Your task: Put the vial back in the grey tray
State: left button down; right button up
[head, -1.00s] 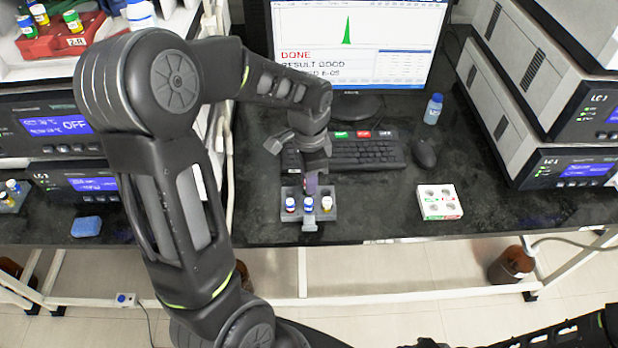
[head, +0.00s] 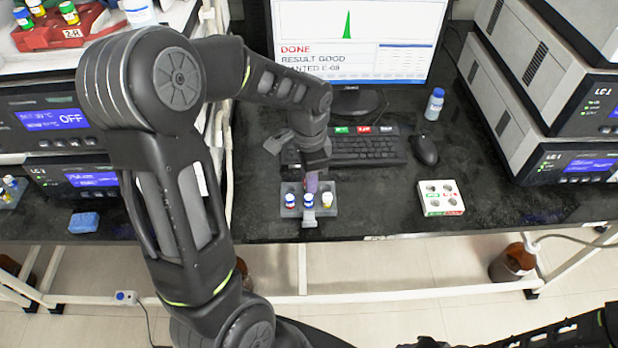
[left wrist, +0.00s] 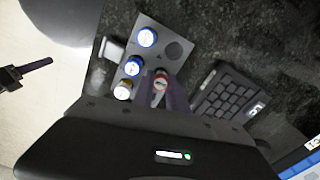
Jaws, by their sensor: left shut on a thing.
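The grey tray (head: 333,209) stands near the front edge of the dark bench. My left gripper (head: 312,180) is over the tray's back row, shut on a vial with a reddish top (left wrist: 160,80). In the left wrist view an empty hole (left wrist: 178,48) shows beside it in the tray. The held vial's lower end is hidden, so I cannot tell how deep it sits. Only part of my right arm (head: 570,338) shows; its gripper is unclear.
A keyboard (head: 365,150) and mouse (head: 424,149) lie behind the tray. A white box with round wells (head: 441,198) is to the right, and a blue-capped bottle (head: 434,104) stands behind it. Instrument stacks flank the bench. Bench between tray and white box is clear.

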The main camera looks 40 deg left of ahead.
pick_arm(q)
jog(key=c, duration=1.2)
grip_release()
jog(key=shift+c, duration=0.2)
notch_tip(320, 180, up, 8)
jog(key=shift+f, duration=0.1)
